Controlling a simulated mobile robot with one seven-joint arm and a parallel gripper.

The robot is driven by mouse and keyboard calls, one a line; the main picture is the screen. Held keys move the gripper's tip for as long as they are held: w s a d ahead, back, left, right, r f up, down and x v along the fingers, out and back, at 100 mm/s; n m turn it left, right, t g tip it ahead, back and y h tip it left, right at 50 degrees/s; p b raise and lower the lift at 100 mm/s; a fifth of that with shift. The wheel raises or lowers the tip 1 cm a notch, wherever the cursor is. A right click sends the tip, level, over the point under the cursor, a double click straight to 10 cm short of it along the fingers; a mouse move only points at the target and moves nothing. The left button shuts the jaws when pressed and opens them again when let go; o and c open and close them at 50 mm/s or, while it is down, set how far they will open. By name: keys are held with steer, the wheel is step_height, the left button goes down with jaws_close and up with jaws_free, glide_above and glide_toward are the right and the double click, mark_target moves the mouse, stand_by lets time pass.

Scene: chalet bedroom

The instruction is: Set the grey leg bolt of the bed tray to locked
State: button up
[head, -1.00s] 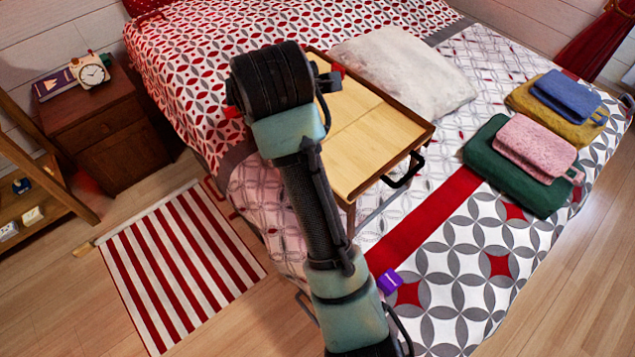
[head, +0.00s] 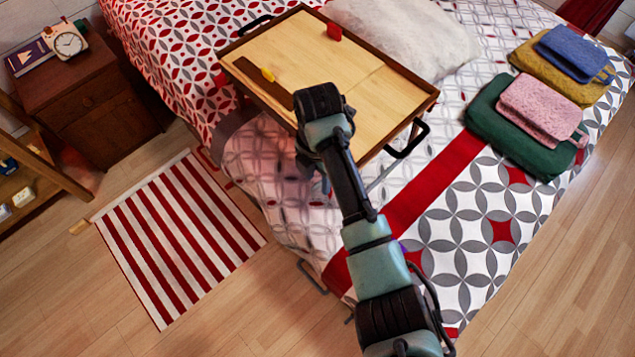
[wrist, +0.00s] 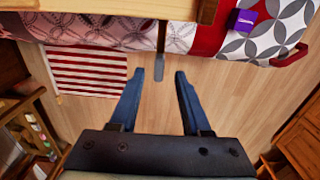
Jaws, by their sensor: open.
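The wooden bed tray (head: 392,108) stands on the bed in the head view. Its underside edge (wrist: 90,8) crosses the top of the wrist view. A thin leg (wrist: 161,37) hangs from it, with a grey rounded piece (wrist: 158,68) at its lower end. That piece may be the grey leg bolt; I cannot tell its setting. My gripper (wrist: 159,78) is open and empty, its two blue fingers on either side of the grey piece in the picture. I cannot tell how far apart they are in depth. In the head view my arm hides the gripper and the tray's near corner.
The tray carries a red piece (head: 334,31), a yellow piece (head: 268,74) and a black handle (head: 408,140). A white cushion (head: 405,40) lies behind it. A purple box (wrist: 245,20) is on the bed. The floor by the striped rug (head: 180,240) is clear.

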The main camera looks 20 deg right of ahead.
mark_target(318, 185)
steer(key=shift+f, duration=1.8)
jaws_close()
